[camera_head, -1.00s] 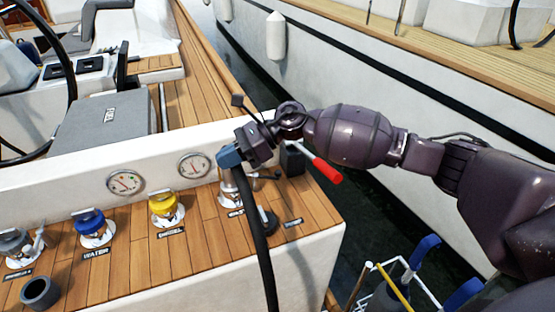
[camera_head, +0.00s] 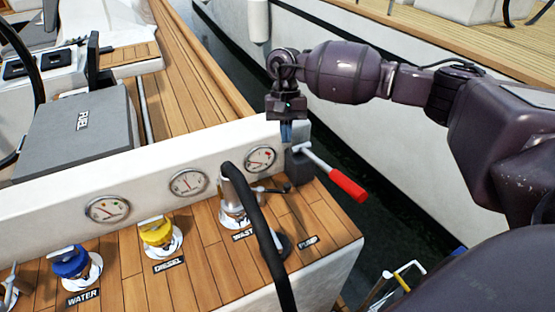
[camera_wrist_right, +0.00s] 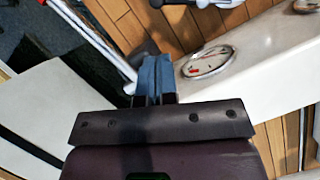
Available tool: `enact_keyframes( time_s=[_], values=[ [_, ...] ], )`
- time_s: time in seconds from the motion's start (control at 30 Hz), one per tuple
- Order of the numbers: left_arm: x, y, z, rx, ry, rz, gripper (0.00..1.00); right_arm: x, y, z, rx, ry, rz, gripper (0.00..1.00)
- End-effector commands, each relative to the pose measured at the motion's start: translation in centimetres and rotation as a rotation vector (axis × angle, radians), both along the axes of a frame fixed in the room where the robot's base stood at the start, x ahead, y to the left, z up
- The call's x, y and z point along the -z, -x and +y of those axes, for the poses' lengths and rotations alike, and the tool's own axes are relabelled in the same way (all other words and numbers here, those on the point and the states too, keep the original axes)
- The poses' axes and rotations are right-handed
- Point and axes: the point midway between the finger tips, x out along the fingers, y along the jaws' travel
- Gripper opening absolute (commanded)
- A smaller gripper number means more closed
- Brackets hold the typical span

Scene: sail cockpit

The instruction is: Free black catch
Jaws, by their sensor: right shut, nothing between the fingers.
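The black catch (camera_head: 272,189) is a small dark lever on the right side of the metal waste fitting (camera_head: 237,203). A black hose (camera_head: 262,225) arches from the top of this fitting. My right gripper (camera_head: 286,133) points down with its blue fingertips shut and empty, above and behind the catch, beside the grey pump block. In the right wrist view the blue fingertips (camera_wrist_right: 155,80) are together. A dark bar at the top edge there (camera_wrist_right: 185,2) may be the catch. My left gripper is not in view.
Gauges (camera_head: 260,159) line the white wall. Yellow diesel (camera_head: 157,232) and blue water (camera_head: 70,262) fittings stand left. Dark water lies beyond the deck edge.

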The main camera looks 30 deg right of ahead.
Motion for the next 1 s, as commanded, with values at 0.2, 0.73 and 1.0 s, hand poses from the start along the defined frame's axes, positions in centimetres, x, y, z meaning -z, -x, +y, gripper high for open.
enact_keyframes(
  time_s=[0.2,0.73,1.0],
  values=[
    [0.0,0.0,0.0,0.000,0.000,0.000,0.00,0.0,0.1,-0.1,-0.008,0.002,0.002,0.00],
    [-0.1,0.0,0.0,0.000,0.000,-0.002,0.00,3.3,1.2,0.5,-0.007,0.001,0.005,0.00],
    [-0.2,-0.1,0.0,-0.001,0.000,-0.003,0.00,7.3,2.5,1.1,-0.007,0.000,0.004,0.00]
  ],
)
